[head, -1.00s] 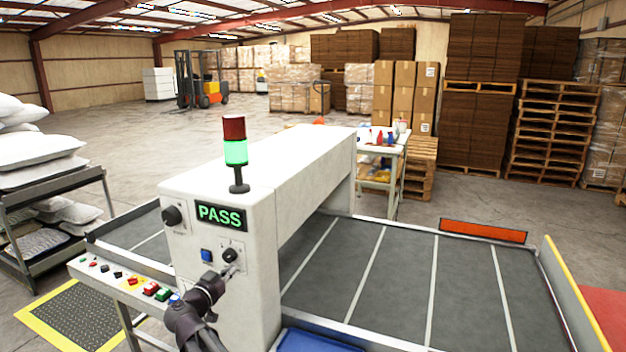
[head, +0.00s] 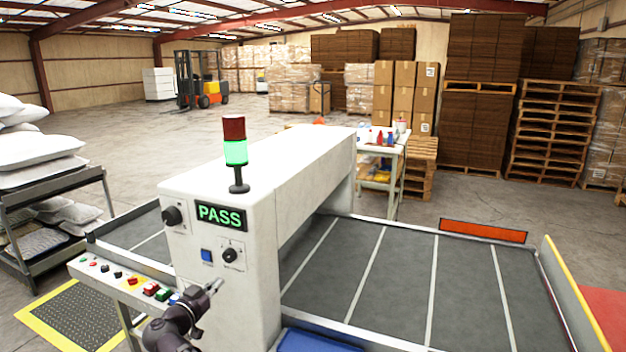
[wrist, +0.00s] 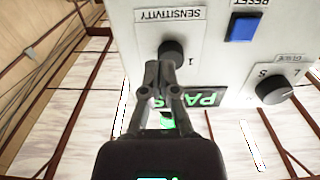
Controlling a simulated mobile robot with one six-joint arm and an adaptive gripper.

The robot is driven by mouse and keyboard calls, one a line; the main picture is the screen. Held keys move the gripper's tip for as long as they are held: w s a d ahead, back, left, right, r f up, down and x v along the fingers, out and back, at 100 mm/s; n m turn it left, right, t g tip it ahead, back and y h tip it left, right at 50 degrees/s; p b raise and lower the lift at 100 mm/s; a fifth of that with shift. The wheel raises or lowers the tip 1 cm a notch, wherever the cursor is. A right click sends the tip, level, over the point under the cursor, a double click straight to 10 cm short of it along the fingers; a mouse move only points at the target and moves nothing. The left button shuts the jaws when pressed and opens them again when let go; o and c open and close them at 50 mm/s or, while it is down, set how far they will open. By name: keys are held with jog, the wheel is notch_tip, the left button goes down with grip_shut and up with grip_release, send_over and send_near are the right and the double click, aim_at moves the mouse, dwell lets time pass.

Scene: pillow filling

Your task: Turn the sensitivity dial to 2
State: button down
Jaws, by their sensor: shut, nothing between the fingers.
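The sensitivity dial (head: 231,256) is a small black knob on the white end panel of the machine, below the lit green PASS display (head: 220,216). In the wrist view, which is upside down, the dial (wrist: 173,51) sits under the SENSITIVITY label (wrist: 169,15). A figure 1 shows beside it; the other figures are hidden or too small, and I cannot tell where the dial points. My gripper (head: 217,285) is shut and empty, below and apart from the dial in the head view. In the wrist view my fingertips (wrist: 158,70) overlap the dial's edge.
A blue RESET button (head: 206,255) is beside the dial. A larger black dial (head: 172,216) is left of the display. A ledge with coloured buttons (head: 150,288) runs at the lower left. The grey conveyor belt (head: 400,275) is clear at the right.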

jog(key=d+f+g, duration=0.3)
jog(key=d+f, duration=0.1)
jog(key=d, duration=0.5)
jog(key=d+f+g, duration=0.4)
jog(key=d, duration=0.5)
jog(key=d+f+g, duration=0.3)
jog(key=d+f, duration=0.1)
jog(key=d, duration=0.5)
jog(key=s+d+f+n+g+y, duration=0.2)
jog(key=s+d+f+g+y, duration=0.1)
jog(key=s+d, duration=0.4)
jog(key=s+d+f+n+g+y, duration=0.2)
jog(key=s+d+f+g+y, duration=0.1)
jog(key=s+d, duration=0.3)
jog(key=shift+s+d+f+g+y, duration=0.3)
jog(key=shift+s+d+y, duration=0.1)
jog(key=shift+d, duration=0.4)
